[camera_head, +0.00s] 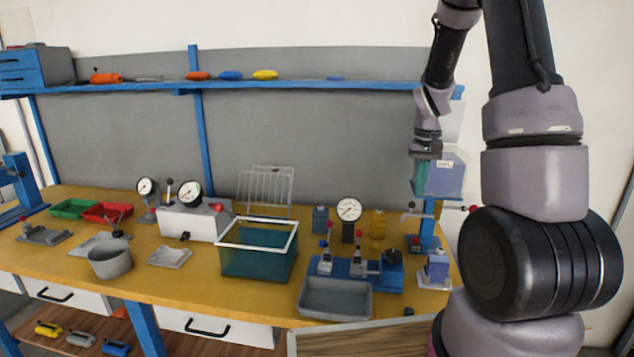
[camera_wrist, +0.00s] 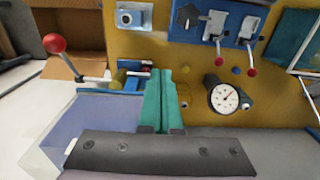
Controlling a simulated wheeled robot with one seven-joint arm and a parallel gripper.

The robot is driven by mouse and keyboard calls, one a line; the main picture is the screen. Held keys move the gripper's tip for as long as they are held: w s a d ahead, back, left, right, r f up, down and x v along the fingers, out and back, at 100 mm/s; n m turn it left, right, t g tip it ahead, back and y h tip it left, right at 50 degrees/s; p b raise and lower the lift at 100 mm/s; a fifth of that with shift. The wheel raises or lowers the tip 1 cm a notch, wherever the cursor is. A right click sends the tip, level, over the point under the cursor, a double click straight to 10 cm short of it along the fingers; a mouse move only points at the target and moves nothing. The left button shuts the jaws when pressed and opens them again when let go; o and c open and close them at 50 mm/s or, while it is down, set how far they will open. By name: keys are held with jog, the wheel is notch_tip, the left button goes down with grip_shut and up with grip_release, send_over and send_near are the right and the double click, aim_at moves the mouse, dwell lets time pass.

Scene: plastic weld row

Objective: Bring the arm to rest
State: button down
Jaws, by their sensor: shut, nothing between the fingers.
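My gripper (camera_head: 421,187) hangs from my raised arm at the right of the head view, fingers pointing down, above the right end of the yellow workbench (camera_head: 140,282). In the wrist view the two teal fingers of my gripper (camera_wrist: 158,98) lie together with nothing between them. A translucent bluish bin (camera_head: 447,177) is close beside the fingers in the head view. It also shows left of the fingers in the wrist view (camera_wrist: 80,125). I cannot tell whether they touch.
A red-knobbed lever (camera_head: 473,208) sticks out below the gripper. A blue fixture (camera_head: 385,270), a grey tray (camera_head: 335,298), a dial gauge (camera_head: 348,210) and a teal basket (camera_head: 258,262) stand on the bench. A blue shelf (camera_head: 300,85) runs along the back.

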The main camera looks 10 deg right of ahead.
jog(key=s+a+r+t, duration=0.1)
jog(key=s+a+r, duration=0.1)
jog(key=r, duration=0.3)
jog(key=s+a+r+t+y, duration=0.1)
jog(key=s+a+r, duration=0.15)
jog(key=r, duration=0.25)
jog(key=s+a+r+t, duration=0.1)
jog(key=s+a+r, duration=0.15)
jog(key=r, duration=0.25)
jog(key=s+a+r+t, duration=0.2)
jog(key=s+r, duration=0.2)
jog(key=s, duration=0.3)
jog(key=s+a+r+m+t+y, duration=0.1)
jog(key=s+a+r+t, duration=0.1)
jog(key=s+r, duration=0.3)
jog(key=shift+s+a, duration=0.85)
jog(key=shift+s, duration=0.25)
